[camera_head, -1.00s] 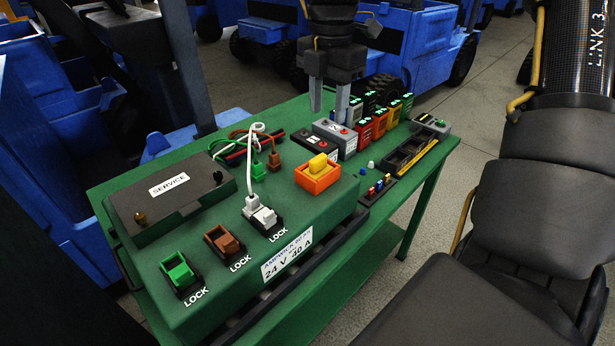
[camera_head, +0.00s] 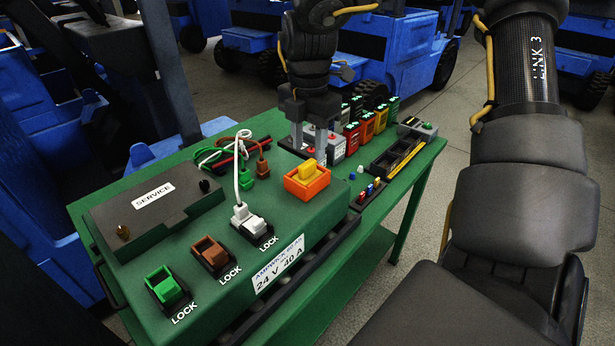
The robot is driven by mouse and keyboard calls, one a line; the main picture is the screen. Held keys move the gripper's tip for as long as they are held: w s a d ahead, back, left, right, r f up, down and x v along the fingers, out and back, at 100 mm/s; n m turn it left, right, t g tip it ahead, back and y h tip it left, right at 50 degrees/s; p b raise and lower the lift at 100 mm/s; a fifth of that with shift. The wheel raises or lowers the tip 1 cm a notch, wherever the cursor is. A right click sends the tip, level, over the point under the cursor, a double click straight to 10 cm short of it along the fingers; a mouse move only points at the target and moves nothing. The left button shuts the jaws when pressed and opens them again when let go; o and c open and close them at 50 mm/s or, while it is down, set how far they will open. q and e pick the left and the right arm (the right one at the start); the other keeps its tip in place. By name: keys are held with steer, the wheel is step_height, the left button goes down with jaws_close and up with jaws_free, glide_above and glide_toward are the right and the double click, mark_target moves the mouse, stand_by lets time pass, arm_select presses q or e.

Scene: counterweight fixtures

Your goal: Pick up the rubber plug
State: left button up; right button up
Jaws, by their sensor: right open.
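I cannot tell for certain which piece is the rubber plug. A small black knob-like piece (camera_head: 204,186) stands on the grey SERVICE cover. A small white piece (camera_head: 361,169) and a small blue piece (camera_head: 352,176) stand on the green bench right of the orange holder. My right gripper (camera_head: 309,148) points down, open, its fingers apart over the dark and grey boxes with red buttons behind the orange holder. Whether it touches them cannot be told. My left gripper is not in view.
The green bench (camera_head: 403,185) carries an orange holder with a yellow block (camera_head: 307,180), a white plug with cord (camera_head: 250,222), brown (camera_head: 211,255) and green (camera_head: 167,288) connectors, and a black tray (camera_head: 397,157). Several coloured blocks stand behind. Blue vehicles surround it.

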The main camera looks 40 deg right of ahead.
mark_target(307, 162)
steer(key=f, duration=0.4)
steer(key=shift+w+d, duration=0.1)
steer(key=shift+w, duration=0.15)
steer(key=shift+f, duration=0.3)
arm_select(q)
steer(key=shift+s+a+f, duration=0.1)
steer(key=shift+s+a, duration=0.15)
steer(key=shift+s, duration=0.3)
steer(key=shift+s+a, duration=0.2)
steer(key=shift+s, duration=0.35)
arm_select(e)
steer(key=c, duration=0.9)
